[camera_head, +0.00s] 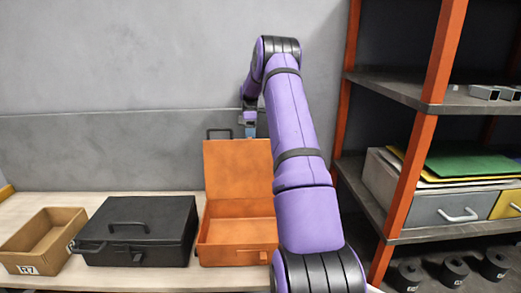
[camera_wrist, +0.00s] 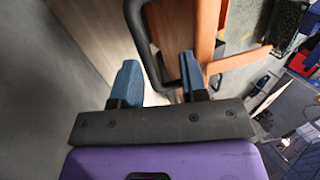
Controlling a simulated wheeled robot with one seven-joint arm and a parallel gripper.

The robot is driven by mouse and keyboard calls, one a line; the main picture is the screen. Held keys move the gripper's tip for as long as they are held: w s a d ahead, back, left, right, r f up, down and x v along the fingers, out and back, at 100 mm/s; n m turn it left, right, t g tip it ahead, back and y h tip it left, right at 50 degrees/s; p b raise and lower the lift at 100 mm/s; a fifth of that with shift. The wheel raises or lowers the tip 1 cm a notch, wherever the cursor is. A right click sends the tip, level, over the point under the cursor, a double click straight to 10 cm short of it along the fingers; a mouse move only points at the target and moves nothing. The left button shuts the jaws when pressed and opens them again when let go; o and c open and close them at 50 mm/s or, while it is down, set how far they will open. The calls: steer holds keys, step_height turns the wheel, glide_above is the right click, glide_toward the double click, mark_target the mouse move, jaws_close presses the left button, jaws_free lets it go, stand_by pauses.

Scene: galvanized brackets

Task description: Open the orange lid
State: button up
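The orange lid (camera_head: 236,168) stands raised, roughly upright, at the back of its orange box (camera_head: 237,252). The box's inside shows and looks empty. A black handle (camera_head: 218,131) sticks up at the lid's top edge. My gripper (camera_head: 250,131) is at the top of the lid, beside the handle, partly hidden by the lid and my arm. In the wrist view, my gripper (camera_wrist: 158,70) has its two blue fingers apart. The black handle (camera_wrist: 142,38) reaches into the space between them; I cannot tell whether it touches a finger.
A closed black case (camera_head: 150,220) stands left of the orange box, with an open cardboard box (camera_head: 42,240) further left on the pale table. A shelf unit with orange posts (camera_head: 408,170) stands close on the right. The grey wall is behind the table.

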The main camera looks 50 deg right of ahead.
steer(key=s+a+r, duration=0.1)
steer(key=s+a, duration=0.8)
steer(key=s, duration=0.3)
steer(key=shift+s+r, duration=0.2)
steer(key=shift+s, duration=0.15)
steer(key=s+a+r+m+t+h, duration=0.1)
steer(key=a+r+m+t+h, duration=0.1)
steer(key=a+r, duration=0.75)
steer(key=s+a+r+m+t+h, duration=0.15)
steer(key=a+r, duration=0.45)
steer(key=a, duration=0.6)
steer(key=s+a+r+m+t, duration=0.3)
steer(key=s+a+m+t, duration=0.1)
steer(key=s+a, duration=1)
steer(key=shift+s+t+h, duration=0.15)
steer(key=shift+t+h, duration=0.2)
steer(key=shift+t, duration=0.2)
steer(key=shift+s+a+f+m, duration=0.1)
steer(key=shift+s+a+m, duration=0.05)
steer(key=shift+s+m, duration=0.1)
steer(key=shift+c, duration=0.2)
steer(key=shift+s, duration=0.1)
jaws_close()
